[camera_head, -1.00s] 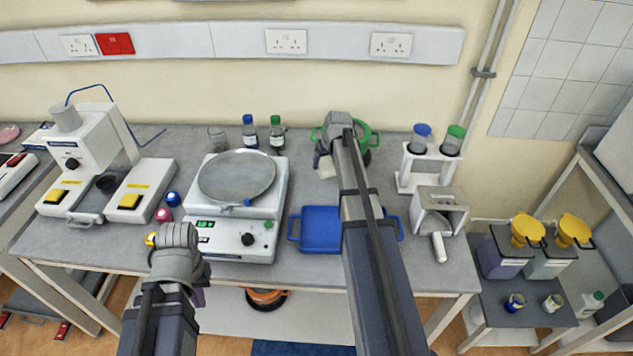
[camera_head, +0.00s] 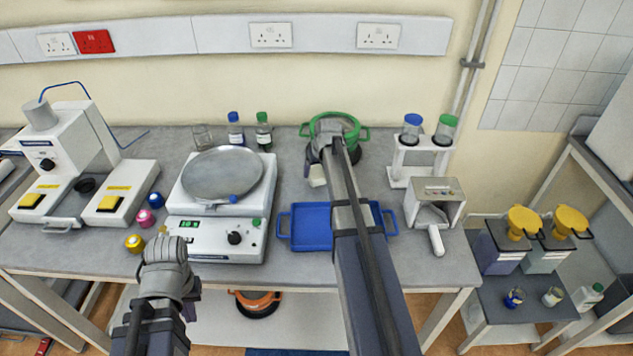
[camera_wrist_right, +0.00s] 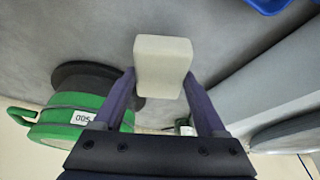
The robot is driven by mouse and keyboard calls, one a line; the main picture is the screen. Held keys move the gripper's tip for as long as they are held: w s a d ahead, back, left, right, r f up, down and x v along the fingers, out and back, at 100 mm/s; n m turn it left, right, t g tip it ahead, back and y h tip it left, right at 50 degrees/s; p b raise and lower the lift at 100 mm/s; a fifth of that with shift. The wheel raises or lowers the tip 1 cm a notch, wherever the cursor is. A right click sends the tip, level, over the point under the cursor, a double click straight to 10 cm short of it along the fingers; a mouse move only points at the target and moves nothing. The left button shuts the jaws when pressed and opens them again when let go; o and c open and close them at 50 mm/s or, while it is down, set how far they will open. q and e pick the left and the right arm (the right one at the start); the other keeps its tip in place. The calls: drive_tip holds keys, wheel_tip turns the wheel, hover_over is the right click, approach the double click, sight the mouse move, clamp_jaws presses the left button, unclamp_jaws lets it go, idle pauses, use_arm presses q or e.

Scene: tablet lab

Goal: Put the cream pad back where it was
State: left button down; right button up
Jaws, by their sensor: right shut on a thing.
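The cream pad (camera_wrist_right: 163,62) is a small pale block with rounded edges. My right gripper (camera_wrist_right: 160,88) is shut on it, with a purple finger on each side. In the head view the pad (camera_head: 317,176) is at the back middle of the bench, just in front of a green-rimmed round container (camera_head: 350,125), partly hidden by my right arm. I cannot tell whether the pad touches the bench. My left gripper (camera_head: 165,262) is over the bench's front edge, away from the pad; its fingers are hidden.
A blue tray (camera_head: 307,228) lies in front of the pad, partly under my right arm. A balance with a round pan (camera_head: 222,175) stands left. Two bottles (camera_head: 263,132) stand behind it. A white rack (camera_head: 420,165) and a grey box with a scoop (camera_head: 437,200) stand right.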

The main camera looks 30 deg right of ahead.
sight(318, 174)
drive_tip(key=shift+f+b, duration=1.6)
drive_tip(key=shift+f, duration=0.15)
drive_tip(key=shift+f, duration=0.1)
drive_tip(key=shift+f, duration=0.15)
drive_tip(key=o, duration=1.1)
drive_tip(key=shift+o, duration=0.2)
drive_tip(key=shift+r, duration=0.2)
drive_tip(key=shift+r, duration=0.15)
drive_tip(key=p+v, duration=1.1)
drive_tip(key=shift+s+r, duration=0.25)
drive_tip(key=shift+r, duration=0.1)
